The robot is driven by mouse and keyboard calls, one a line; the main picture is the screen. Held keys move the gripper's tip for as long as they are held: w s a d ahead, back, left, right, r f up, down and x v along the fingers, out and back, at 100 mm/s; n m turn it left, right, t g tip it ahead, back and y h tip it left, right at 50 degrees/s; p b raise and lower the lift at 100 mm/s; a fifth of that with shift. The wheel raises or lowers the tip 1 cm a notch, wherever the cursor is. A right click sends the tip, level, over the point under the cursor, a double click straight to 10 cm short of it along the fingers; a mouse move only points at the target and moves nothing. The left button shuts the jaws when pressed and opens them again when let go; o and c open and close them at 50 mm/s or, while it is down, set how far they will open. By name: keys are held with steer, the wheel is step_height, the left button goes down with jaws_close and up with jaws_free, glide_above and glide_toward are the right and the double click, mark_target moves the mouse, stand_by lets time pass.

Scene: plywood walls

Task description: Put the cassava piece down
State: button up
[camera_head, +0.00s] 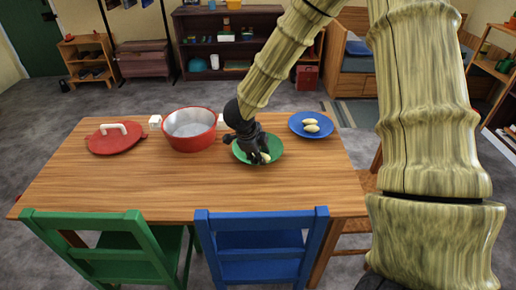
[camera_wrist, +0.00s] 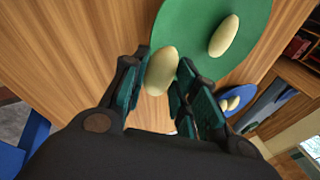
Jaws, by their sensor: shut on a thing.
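My gripper (camera_head: 258,158) reaches down over the green plate (camera_head: 275,147) on the table. In the wrist view my gripper (camera_wrist: 163,82) is shut on a pale cassava piece (camera_wrist: 161,70), held between its fingertips near the rim of the green plate (camera_wrist: 185,35). Another cassava piece (camera_wrist: 223,35) lies on that plate. In the head view one pale piece shows at the fingertips; the fingers hide part of the plate. I cannot tell whether the held piece touches the plate.
A blue plate (camera_head: 298,131) with cassava pieces (camera_head: 311,125) stands right of the green plate. A red pot (camera_head: 190,143) and a red lid (camera_head: 115,144) are to the left. Green and blue chairs (camera_head: 262,217) stand at the front edge. The table's front (camera_head: 150,190) is clear.

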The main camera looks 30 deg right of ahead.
steer(key=w+d, duration=0.1)
steer(key=w, duration=0.1)
steer(key=w+d, duration=0.1)
steer(key=w, duration=0.1)
steer(key=w+d+p, duration=0.1)
steer(key=w, duration=0.1)
steer(key=shift+d+f, duration=0.15)
steer(key=shift+f, duration=1.9)
steer(key=shift+f, duration=0.15)
steer(key=o, duration=0.7)
steer(key=shift+s, duration=0.1)
steer(key=v, duration=1.2)
steer(key=shift+d, duration=0.1)
